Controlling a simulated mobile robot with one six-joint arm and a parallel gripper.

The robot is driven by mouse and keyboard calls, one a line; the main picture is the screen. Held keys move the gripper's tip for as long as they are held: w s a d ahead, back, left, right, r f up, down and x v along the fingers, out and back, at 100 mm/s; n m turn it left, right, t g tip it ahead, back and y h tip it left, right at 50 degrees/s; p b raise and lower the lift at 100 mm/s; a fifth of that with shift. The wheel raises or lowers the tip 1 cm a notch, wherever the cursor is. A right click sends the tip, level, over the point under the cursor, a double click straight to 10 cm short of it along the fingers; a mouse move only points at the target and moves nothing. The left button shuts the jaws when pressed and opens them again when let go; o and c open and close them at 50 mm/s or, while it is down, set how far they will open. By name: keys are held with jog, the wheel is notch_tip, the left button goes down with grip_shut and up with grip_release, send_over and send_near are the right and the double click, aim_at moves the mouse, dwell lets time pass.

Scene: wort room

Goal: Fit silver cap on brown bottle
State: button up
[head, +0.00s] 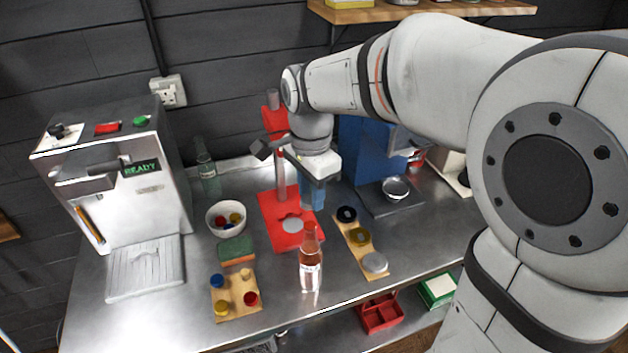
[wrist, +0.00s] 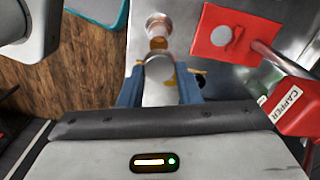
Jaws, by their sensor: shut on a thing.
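The brown bottle (head: 310,262) stands upright on the steel bench in front of the red capper, with a reddish-brown upper part and a white label. It also shows near the top of the wrist view (wrist: 157,28). My gripper (head: 312,203) is above the bench, behind the bottle in the head view. The fingers and wrist hide this piece in the head view. In the wrist view it lies just below the bottle; I cannot tell whether they touch.
The red capper base (head: 268,208) has a grey disc on it. A wooden board (head: 352,228) to its right carries black, gold and silver-grey round pieces. A bowl (head: 213,230), a green sponge (head: 236,248) and a board with coloured pegs (head: 236,310) stand left.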

aim_at(312, 224)
jog(key=shift+s+f+b, duration=0.1)
jog(key=shift+f+b, duration=0.35)
jog(key=shift+f, duration=0.2)
jog(key=shift+f+b, duration=0.55)
jog(key=shift+f, duration=0.25)
jog(key=shift+f+b, duration=0.6)
jog(key=shift+f, duration=0.2)
jog(key=shift+f+b, duration=0.8)
jog(key=shift+f, duration=0.35)
dwell(0.4)
jog(key=o, duration=1)
jog(key=shift+o, duration=0.5)
jog(key=o, duration=0.5)
